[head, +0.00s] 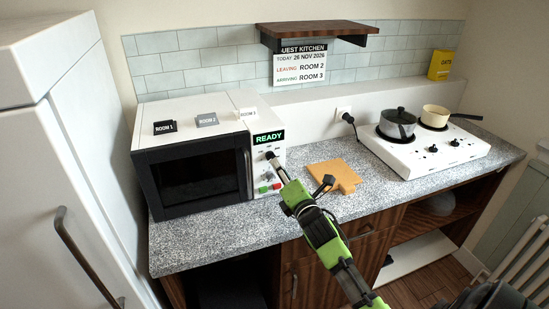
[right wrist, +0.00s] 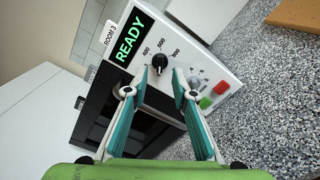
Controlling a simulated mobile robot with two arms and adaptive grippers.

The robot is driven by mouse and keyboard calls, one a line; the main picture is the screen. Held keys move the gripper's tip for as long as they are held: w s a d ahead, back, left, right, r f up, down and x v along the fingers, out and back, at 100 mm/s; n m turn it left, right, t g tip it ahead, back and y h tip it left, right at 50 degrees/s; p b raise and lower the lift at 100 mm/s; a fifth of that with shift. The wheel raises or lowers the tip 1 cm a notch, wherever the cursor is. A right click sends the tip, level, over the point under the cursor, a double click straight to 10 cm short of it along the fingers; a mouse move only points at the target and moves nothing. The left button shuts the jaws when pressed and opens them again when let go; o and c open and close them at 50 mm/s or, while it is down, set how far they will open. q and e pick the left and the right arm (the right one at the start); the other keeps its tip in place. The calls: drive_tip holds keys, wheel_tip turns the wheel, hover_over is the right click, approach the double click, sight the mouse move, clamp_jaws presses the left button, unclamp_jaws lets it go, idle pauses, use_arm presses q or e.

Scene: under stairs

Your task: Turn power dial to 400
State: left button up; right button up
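The microwave (head: 192,147) stands on the counter with its control panel at its right side; the green display (head: 268,137) reads READY. The power dial (right wrist: 159,60) is a black knob with 400, 600 and 800 printed around it; I cannot tell surely which number its mark faces. A second, pale dial (right wrist: 194,82) sits below it, near a green and a red button. My right gripper (right wrist: 165,76) is open, its two teal fingertips close in front of the power dial, one to each side, with nothing held. In the head view, my right gripper (head: 277,168) is at the panel. My left gripper is not in view.
An orange cutting board (head: 335,176) lies on the speckled counter right of the microwave. A white hob (head: 425,147) with two pots is farther right. ROOM tags (head: 206,119) stand on the microwave. A white cabinet (head: 50,150) is close on the left. A shelf (head: 318,30) hangs above.

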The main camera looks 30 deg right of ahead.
sight(271, 156)
drive_tip(key=p+x, duration=0.1)
drive_tip(key=x, duration=0.4)
drive_tip(key=shift+w, duration=0.1)
clamp_jaws()
